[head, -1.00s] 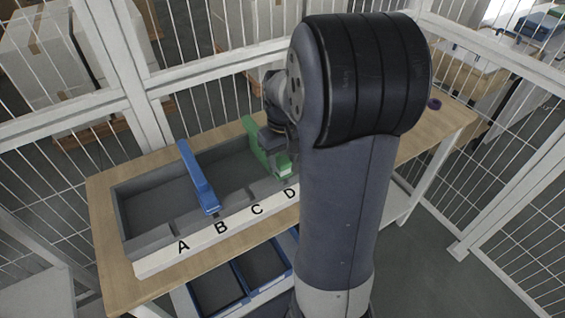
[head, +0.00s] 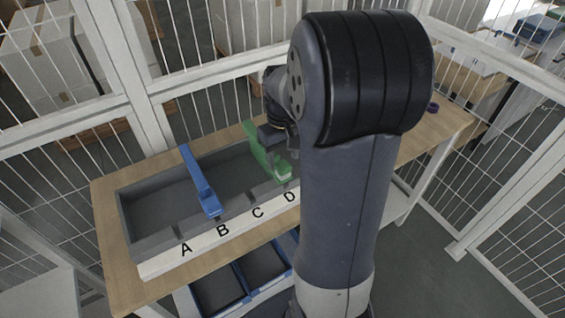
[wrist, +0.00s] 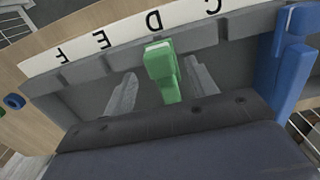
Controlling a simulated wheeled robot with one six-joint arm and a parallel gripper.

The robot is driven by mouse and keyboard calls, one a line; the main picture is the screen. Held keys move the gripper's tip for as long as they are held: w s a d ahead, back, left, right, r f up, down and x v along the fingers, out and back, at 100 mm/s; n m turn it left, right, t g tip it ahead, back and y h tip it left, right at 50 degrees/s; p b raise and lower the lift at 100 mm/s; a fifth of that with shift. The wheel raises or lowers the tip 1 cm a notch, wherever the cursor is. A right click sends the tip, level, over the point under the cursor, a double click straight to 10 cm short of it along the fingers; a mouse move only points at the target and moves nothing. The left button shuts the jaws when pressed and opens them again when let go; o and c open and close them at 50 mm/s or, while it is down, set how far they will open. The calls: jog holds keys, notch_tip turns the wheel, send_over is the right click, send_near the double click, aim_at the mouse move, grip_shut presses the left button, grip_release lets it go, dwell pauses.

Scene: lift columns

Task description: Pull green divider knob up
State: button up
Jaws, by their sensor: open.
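The green divider (head: 262,155) stands in the grey tray (head: 125,215) near the letter D. Its knob end (head: 283,172) is at the tray's front edge, and the knob shows in the wrist view (wrist: 160,62) near the label D. My gripper (wrist: 160,72) is open, with one grey finger on each side of the green divider and visible space on both sides. The head view shows my wrist above the divider, but my arm hides the fingers. A blue divider (head: 199,182) stands farther left in the tray, near B; it is at the right edge of the wrist view (wrist: 290,70).
A white label strip (head: 205,240) runs along the tray's front. Blue bins (head: 220,290) sit below the wooden table (head: 110,255). A small blue ring (wrist: 14,102) and a purple ring (head: 433,107) lie on the table. Wire fencing surrounds the cell.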

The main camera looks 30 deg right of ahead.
aim_at(283, 165)
notch_tip(283, 165, up, 6)
jog(key=p, duration=0.4)
jog(key=shift+f, duration=0.15)
notch_tip(283, 165, down, 9)
jog(key=b, duration=0.7)
jog(key=shift+b, duration=0.3)
